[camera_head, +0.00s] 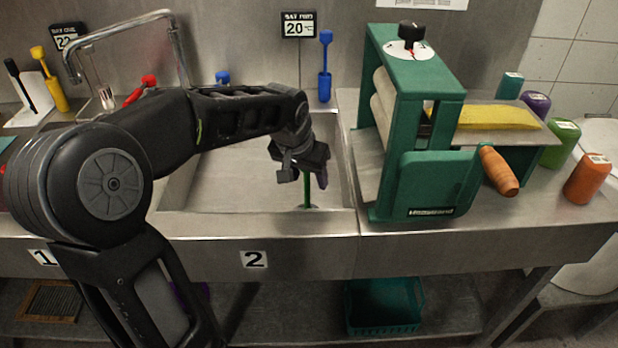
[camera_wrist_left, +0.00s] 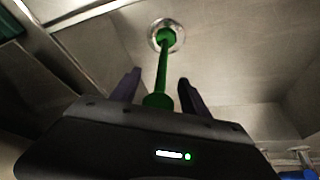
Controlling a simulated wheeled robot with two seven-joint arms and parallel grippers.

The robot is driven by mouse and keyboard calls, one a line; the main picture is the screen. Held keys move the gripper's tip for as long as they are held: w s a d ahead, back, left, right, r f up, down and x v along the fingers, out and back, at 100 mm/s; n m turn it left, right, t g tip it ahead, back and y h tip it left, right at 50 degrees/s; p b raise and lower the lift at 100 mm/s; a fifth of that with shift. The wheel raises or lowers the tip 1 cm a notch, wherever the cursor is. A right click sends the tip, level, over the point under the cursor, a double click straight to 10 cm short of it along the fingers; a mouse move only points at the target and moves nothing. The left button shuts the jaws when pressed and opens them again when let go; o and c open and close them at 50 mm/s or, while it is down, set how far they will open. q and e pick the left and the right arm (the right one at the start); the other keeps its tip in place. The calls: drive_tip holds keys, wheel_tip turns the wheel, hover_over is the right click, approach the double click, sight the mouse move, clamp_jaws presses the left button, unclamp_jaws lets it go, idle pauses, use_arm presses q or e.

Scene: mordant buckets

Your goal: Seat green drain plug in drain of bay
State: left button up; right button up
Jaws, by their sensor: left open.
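The green drain plug stands as a long green stem in bay 2; its stem (camera_head: 307,192) shows below my gripper in the head view. In the left wrist view the green plug (camera_wrist_left: 162,70) runs from between my fingers to the round metal drain (camera_wrist_left: 181,34), its far end inside the drain ring. I cannot tell how deep it sits. My left gripper (camera_head: 306,172) is open, its dark fingers apart on either side of the stem in the wrist view (camera_wrist_left: 157,86). The handle end is near the palm. My right gripper is not in view.
Bay 2 (camera_head: 235,170) is otherwise empty. A green wringer (camera_head: 430,110) with a wooden handle (camera_head: 497,171) stands right of the bay. Several coloured jars stand far right.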

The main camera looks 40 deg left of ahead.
use_arm(q)
drive_tip(key=v, duration=1)
drive_tip(key=shift+s+r, duration=0.2)
drive_tip(key=shift+r, duration=0.15)
